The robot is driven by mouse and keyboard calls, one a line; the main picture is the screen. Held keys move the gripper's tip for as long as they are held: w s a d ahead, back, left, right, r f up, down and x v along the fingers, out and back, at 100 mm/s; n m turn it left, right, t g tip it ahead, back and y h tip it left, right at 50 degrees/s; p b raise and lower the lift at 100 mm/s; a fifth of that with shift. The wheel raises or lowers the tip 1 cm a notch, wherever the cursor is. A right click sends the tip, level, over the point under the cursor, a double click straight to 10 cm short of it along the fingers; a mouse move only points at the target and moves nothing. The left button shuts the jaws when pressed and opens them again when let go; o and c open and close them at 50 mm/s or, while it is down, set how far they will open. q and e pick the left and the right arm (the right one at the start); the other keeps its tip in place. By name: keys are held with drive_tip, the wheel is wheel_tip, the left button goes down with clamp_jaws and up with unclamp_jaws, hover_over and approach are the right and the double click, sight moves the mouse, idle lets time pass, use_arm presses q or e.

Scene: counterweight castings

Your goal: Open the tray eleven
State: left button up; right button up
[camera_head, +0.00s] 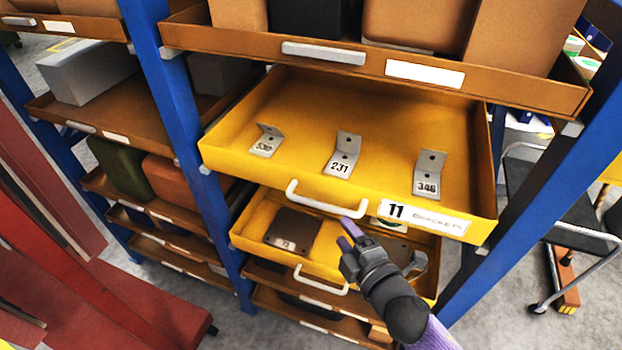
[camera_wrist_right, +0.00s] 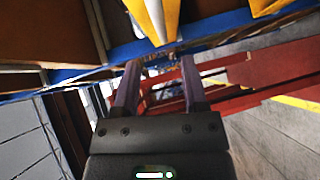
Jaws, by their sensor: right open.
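Tray eleven (camera_head: 410,112) is the yellow tray labelled "11 Brackets" in the head view. It is pulled out of the blue rack, and its inside shows. Three metal brackets lie in it, marked 530 (camera_head: 266,141), 231 (camera_head: 342,156) and 348 (camera_head: 428,176). Its white handle (camera_head: 318,203) is on the front, left of the label. My right gripper (camera_head: 352,228) is just below and right of the handle, apart from it as far as I can tell. In the wrist view the right gripper (camera_wrist_right: 158,85) has its fingers apart with nothing between them. My left gripper is not in view.
A second yellow tray (camera_head: 246,240) below is also partly out, with a dark casting (camera_head: 292,231) in it. Brown trays (camera_head: 380,60) with boxes are above. Blue posts (camera_head: 535,175) flank the trays. A cart (camera_head: 580,235) stands at the right.

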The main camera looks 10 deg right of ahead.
sight(324, 205)
drive_tip(key=b+x, duration=0.1)
drive_tip(key=x, duration=0.8)
drive_tip(key=shift+s, duration=0.1)
clamp_jaws()
idle(0.4)
idle(0.6)
